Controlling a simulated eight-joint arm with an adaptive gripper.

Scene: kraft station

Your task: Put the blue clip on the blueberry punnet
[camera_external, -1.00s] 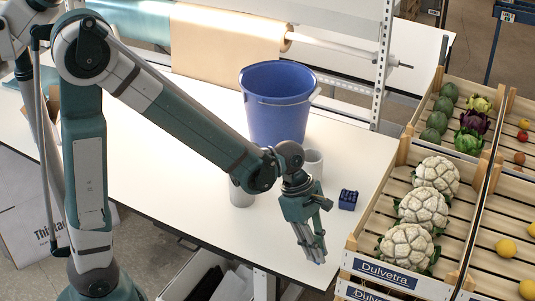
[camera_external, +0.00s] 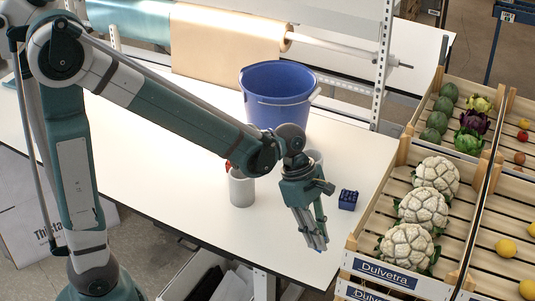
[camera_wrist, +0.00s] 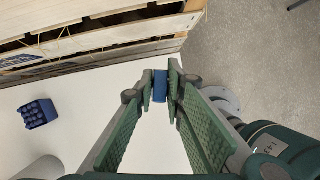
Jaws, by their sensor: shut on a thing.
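My gripper (camera_external: 314,240) hangs tilted down over the front right of the white table. In the wrist view its fingertips (camera_wrist: 160,88) are shut on a small blue piece, the blue clip (camera_wrist: 160,84). The blueberry punnet (camera_external: 348,199) is a small dark blue box with round berries on top, standing on the table to the right of and behind my gripper. It also shows at the left of the wrist view (camera_wrist: 39,113), apart from the fingers.
A crate of cauliflowers (camera_external: 377,283) stands right of the punnet. The table's front edge lies near my gripper.

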